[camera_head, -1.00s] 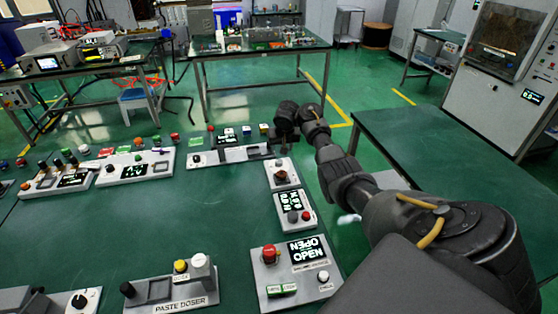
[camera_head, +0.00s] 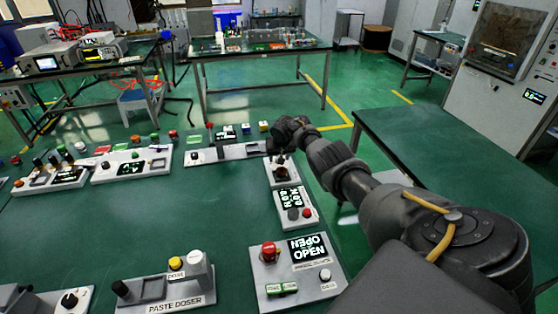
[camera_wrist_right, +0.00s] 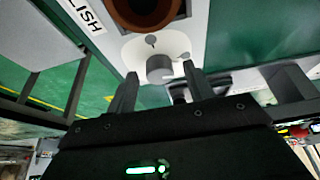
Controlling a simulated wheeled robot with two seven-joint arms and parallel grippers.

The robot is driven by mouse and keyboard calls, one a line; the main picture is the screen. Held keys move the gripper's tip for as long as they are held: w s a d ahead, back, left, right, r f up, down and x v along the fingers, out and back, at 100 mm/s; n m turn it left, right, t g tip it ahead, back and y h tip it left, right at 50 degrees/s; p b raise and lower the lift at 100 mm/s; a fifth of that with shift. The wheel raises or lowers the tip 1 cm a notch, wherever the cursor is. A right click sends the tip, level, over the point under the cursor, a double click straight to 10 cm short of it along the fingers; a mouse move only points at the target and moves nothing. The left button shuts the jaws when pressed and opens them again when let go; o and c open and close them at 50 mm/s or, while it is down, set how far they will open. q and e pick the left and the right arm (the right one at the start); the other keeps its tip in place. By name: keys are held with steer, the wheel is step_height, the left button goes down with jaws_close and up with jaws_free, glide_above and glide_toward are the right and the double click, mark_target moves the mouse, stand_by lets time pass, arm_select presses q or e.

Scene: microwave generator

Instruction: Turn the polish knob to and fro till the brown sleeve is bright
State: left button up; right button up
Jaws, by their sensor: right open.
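The polish station (camera_head: 281,172) is a pale panel on the far right part of the bench in the head view, partly covered by my right gripper (camera_head: 279,152). In the right wrist view the brown sleeve (camera_wrist_right: 146,12) is a dark-centred round piece at the top edge, cut off by the frame. Below it the grey polish knob (camera_wrist_right: 160,68) sits on a pale round plate. My right gripper (camera_wrist_right: 162,84) is open, with its fingertips on either side of and just short of the knob; contact cannot be told. My left gripper is not in view.
A panel with a display (camera_head: 290,203) and an OPEN panel (camera_head: 296,266) stand nearer on the bench. A long pale panel (camera_head: 228,153) lies left of the polish station. The paste doser (camera_head: 165,290) is at the front. The bench middle is clear.

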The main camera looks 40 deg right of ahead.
steer(key=shift+c, duration=0.2)
steer(key=c, duration=0.9)
steer(key=shift+d+f+n+t+y, duration=0.1)
steer(key=shift+n+t+y, duration=0.25)
steer(key=shift+n, duration=0.85)
steer(key=o, duration=0.9)
steer(key=shift+o, duration=0.2)
